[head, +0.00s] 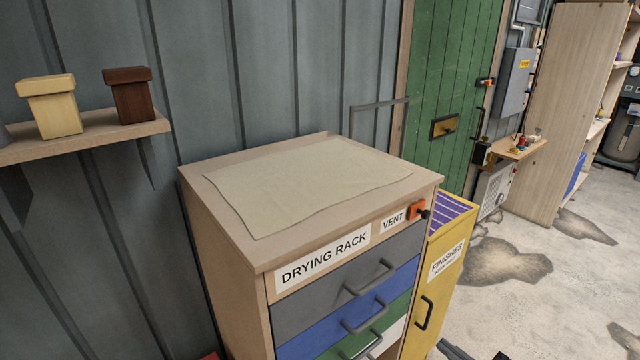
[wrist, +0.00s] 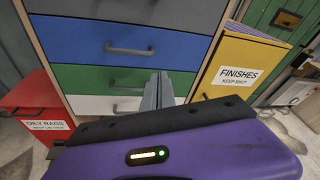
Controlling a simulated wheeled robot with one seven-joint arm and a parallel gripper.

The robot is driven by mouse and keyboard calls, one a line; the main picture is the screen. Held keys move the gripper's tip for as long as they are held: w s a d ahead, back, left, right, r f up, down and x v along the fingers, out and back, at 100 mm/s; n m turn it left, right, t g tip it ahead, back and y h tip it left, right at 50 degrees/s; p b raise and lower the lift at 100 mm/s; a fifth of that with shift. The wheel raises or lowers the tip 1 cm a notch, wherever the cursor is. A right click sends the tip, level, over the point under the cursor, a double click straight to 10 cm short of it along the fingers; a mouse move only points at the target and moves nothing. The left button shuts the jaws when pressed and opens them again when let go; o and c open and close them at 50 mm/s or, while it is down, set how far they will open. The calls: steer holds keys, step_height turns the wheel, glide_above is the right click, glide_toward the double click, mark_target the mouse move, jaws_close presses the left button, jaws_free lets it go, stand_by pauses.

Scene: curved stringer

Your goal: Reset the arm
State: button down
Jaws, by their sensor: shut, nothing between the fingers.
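My gripper (wrist: 158,88) shows in the wrist view, its two grey fingers together with nothing between them. Its purple and black body fills the bottom of that view. The fingers point toward the front of the drying rack (head: 225,229), near its green and white drawers; I cannot tell the exact gap. In the head view only small dark parts show at the bottom edge, perhaps of my arm, and the fingers cannot be made out there.
The drying rack's drawers (wrist: 130,45) look shut. A yellow finishes cabinet (head: 432,290) stands to its right and a red oily rags bin (wrist: 40,115) to its left. A wall shelf (head: 90,135) holds two small boxes. Stained floor (head: 570,290) lies open at right.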

steer(key=s+d+n+t+h, duration=0.1)
steer(key=s+d+n+h, duration=0.3)
steer(key=s+n+h, duration=0.65)
steer(key=s+a+r+n+y, duration=0.1)
steer(key=s+a+r+n, duration=0.2)
steer(key=s, duration=0.6)
steer(key=s+a+r+n+y, duration=0.1)
steer(key=s+a+n, duration=0.4)
steer(key=s, duration=0.5)
steer(key=s+a+r+n+y, duration=0.1)
steer(key=s+a+r+n, duration=0.3)
steer(key=s+n, duration=0.3)
steer(key=s, duration=0.3)
steer(key=shift+r+n+y, duration=0.35)
steer(key=shift+d, duration=0.1)
